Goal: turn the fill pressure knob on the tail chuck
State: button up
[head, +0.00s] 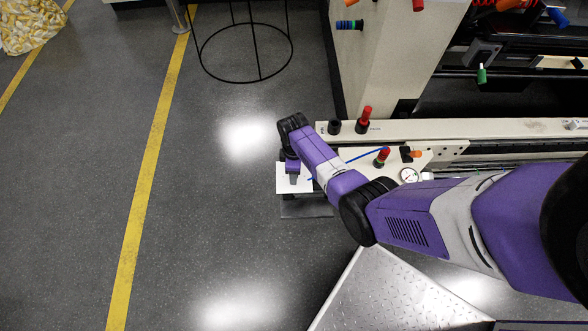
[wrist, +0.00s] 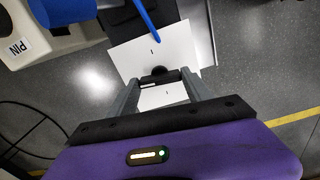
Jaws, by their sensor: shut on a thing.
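The knob (wrist: 159,71) is a small dark round piece on a white panel in the wrist view, with a short dark mark on the panel above it. My gripper (wrist: 162,80) has its two grey fingers on either side of the knob, shut on it. Their tips partly hide it. In the head view my gripper (head: 293,178) points down at the white panel (head: 284,184) at the left end of the long machine bed. The knob is hidden there behind my gripper. Which way the knob is turned cannot be told.
A round gauge (head: 409,175), a red-topped post (head: 364,118) and another red-topped piece (head: 382,157) stand on the machine. A tread-plate platform (head: 390,300) lies in front. The floor to the left is clear up to the yellow line (head: 150,165).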

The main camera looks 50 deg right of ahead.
jog(key=shift+n, duration=0.6)
jog(key=o, duration=1.4)
jog(key=shift+c, duration=0.2)
jog(key=shift+r, duration=0.15)
notch_tip(320, 180, up, 8)
jog(key=shift+f+p, duration=0.25)
jog(key=shift+p, duration=0.95)
jog(key=shift+w, duration=0.1)
